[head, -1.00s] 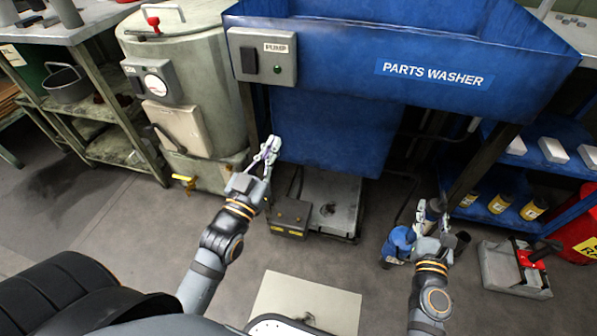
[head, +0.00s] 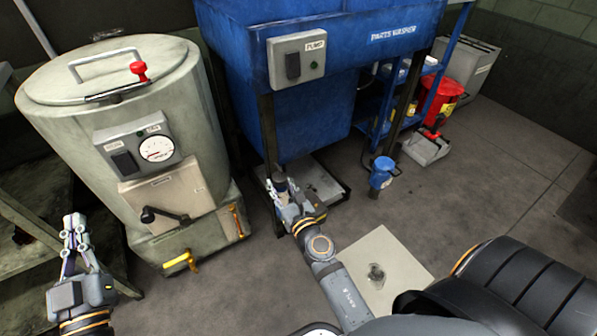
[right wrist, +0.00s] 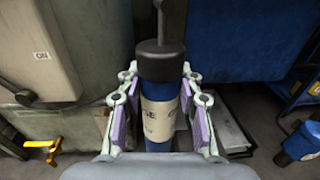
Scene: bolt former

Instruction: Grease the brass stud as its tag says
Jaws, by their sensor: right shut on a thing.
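My right gripper (head: 282,190) is shut on a blue canister, at the front left leg of the parts washer. In the right wrist view the canister (right wrist: 158,145) stands upright between the pads, with a dark grey cap, a thin rod on top and a tan label only partly readable, ending in "SE".
A grey-green vat (head: 75,130) with a gauge box (head: 140,147) and yellow valve (head: 180,262) stands left of the blue parts washer (head: 330,25). A blue floor unit (head: 382,172), grey toolbox (head: 427,148) and red bin (head: 443,97) stand right.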

